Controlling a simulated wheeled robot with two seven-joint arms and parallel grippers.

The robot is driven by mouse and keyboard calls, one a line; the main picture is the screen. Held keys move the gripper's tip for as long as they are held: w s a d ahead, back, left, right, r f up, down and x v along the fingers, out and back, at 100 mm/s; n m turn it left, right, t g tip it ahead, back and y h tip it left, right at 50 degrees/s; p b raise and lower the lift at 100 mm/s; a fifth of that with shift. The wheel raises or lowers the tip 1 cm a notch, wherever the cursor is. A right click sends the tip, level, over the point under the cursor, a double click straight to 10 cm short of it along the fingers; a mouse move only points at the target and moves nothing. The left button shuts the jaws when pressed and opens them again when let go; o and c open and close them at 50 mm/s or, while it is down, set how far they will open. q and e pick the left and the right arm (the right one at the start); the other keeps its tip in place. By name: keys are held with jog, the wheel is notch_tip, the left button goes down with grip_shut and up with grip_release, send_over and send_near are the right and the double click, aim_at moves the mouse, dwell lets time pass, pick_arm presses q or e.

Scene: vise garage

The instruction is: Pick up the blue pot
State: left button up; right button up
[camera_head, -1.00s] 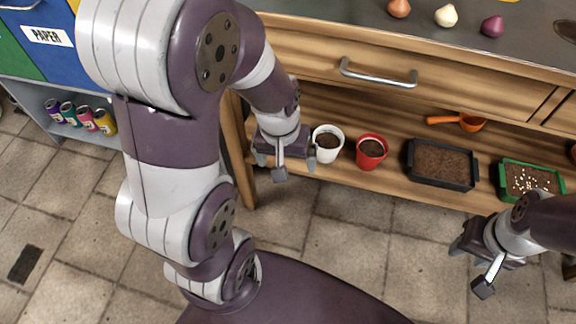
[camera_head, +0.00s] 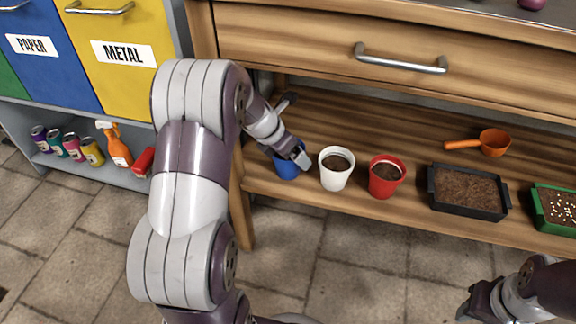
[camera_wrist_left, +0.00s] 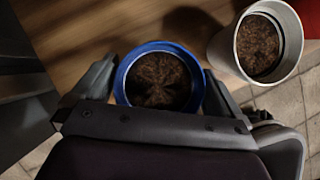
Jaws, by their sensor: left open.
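The blue pot (camera_head: 287,169), filled with dark soil, stands on the wooden shelf at its left end, partly covered by my left gripper (camera_head: 290,152) in the head view. In the left wrist view, the blue pot (camera_wrist_left: 159,77) sits between the two fingers of my left gripper (camera_wrist_left: 158,88), one on each side of its rim. The gripper is open; whether the fingers touch the pot is hard to tell. My right gripper (camera_head: 480,305) is at the lower right, partly cut off, and its jaws cannot be made out.
A white pot (camera_head: 336,168) stands close to the right of the blue pot, then a red pot (camera_head: 386,176), a black tray (camera_head: 468,191) and a green tray (camera_head: 556,207). An orange scoop (camera_head: 492,143) lies behind. The drawer front (camera_head: 300,45) overhangs the shelf. Bins stand left.

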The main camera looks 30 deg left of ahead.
pick_arm(q)
jog(key=shift+w+d+f, duration=0.1)
jog(key=shift+w+f, duration=0.15)
jog(key=shift+f, duration=0.35)
jog(key=shift+r, duration=0.2)
jog(key=shift+c, duration=0.3)
jog(key=c, duration=0.7)
jog(key=shift+c, duration=0.2)
jog(key=shift+r, duration=0.1)
